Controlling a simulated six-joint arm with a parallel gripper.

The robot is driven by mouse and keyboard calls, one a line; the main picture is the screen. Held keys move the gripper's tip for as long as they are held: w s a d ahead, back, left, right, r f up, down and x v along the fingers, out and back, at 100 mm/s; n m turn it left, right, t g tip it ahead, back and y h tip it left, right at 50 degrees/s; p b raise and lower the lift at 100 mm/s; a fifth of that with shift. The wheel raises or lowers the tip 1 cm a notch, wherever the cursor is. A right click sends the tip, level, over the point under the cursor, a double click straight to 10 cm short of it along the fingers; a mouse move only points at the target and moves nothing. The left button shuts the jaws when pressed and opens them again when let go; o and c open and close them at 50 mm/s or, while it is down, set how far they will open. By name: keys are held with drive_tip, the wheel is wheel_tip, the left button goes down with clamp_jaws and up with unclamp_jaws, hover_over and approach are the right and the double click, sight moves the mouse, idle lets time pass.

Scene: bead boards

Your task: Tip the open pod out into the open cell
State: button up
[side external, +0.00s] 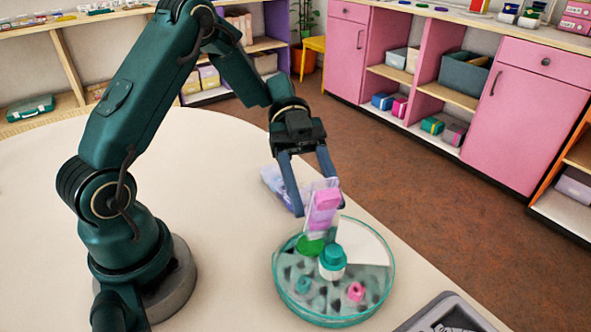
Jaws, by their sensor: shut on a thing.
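My gripper (319,209) points down over the round teal-rimmed dish (391,268). Its two fingers are shut on a clear, pale lilac pod (334,184) with bright pink parts (327,199). The pod looks roughly upright, with its lower end at the dish's back left; I cannot tell whether it touches the dish, or where its opening is. The dish has a pale, smooth, wedge-like area (366,242) at its back right, which may be the open cell. The rest looks grey-green with dark spots.
A teal-capped white bottle (332,263), a green disc (310,246), a teal bead (302,285) and a pink bead (356,291) are in or over the dish. A translucent lilac case (272,178) lies behind. A dark grey tray (447,312) stands front right. The table's left is clear.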

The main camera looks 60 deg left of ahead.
sight(324, 207)
drive_tip(key=d+y, duration=0.1)
drive_tip(key=s+d+y, duration=0.1)
drive_tip(key=shift+r+t+y, duration=0.15)
drive_tip(key=shift+t+y, duration=0.25)
drive_tip(key=y, duration=0.1)
drive_tip(key=d+t+y, duration=0.1)
drive_tip(key=s+d+y, duration=0.1)
drive_tip(key=y, duration=0.1)
drive_tip(key=shift+d+f+t, duration=0.2)
drive_tip(key=shift+d+t, duration=0.05)
drive_tip(key=shift+t, duration=0.15)
drive_tip(key=shift+s+d+f+t+y, duration=0.1)
drive_tip(key=shift+d+f+t+y, duration=0.25)
drive_tip(key=shift+y, duration=0.6)
drive_tip(key=shift+s+d+f+t+y, duration=0.1)
drive_tip(key=shift+d+f+t+y, duration=0.25)
drive_tip(key=shift+y, duration=0.65)
drive_tip(key=shift+s+d+f+t+y, duration=0.15)
drive_tip(key=shift+f+t+y, duration=0.25)
drive_tip(key=shift+y, duration=0.55)
drive_tip(key=shift+w, duration=0.1)
